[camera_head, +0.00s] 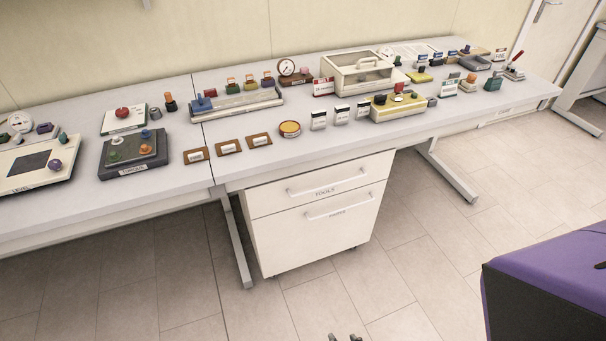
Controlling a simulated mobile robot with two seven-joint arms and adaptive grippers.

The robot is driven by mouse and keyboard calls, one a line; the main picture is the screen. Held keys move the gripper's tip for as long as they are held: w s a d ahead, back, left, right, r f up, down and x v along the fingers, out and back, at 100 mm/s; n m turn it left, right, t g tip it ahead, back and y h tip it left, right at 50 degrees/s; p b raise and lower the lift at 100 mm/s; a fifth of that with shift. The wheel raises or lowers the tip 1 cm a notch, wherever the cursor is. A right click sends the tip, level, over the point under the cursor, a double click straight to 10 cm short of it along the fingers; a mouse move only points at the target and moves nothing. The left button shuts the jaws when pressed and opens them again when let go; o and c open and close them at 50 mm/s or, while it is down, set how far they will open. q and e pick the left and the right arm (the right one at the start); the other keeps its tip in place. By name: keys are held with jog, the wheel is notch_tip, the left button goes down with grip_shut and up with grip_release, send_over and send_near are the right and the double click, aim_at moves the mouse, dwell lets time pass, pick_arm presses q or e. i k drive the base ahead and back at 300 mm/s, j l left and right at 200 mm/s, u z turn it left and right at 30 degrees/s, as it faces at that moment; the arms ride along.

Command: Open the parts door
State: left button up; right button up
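The parts door (310,240) is the lower, larger front of a white cabinet under the table, labelled PARTS. It looks shut. Its pale bar handle (338,207) runs across near the top edge. Dark tips, which seem to be my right gripper (345,338), just show at the bottom edge, below and apart from the door. Too little shows to tell its opening. My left gripper is not in view.
A TOOLS drawer (318,192) with its own handle sits above the door. The grey table (230,172) carries many small devices. Table legs stand left (236,245) and right (450,173) of the cabinet. The tiled floor (390,285) before it looks clear.

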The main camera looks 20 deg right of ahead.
aim_at(290, 237)
jog(key=z, duration=1.3)
jog(key=i+l+z, duration=0.15)
jog(key=l, duration=0.25)
jog(key=i+l+z, duration=0.2)
jog(key=l, duration=0.2)
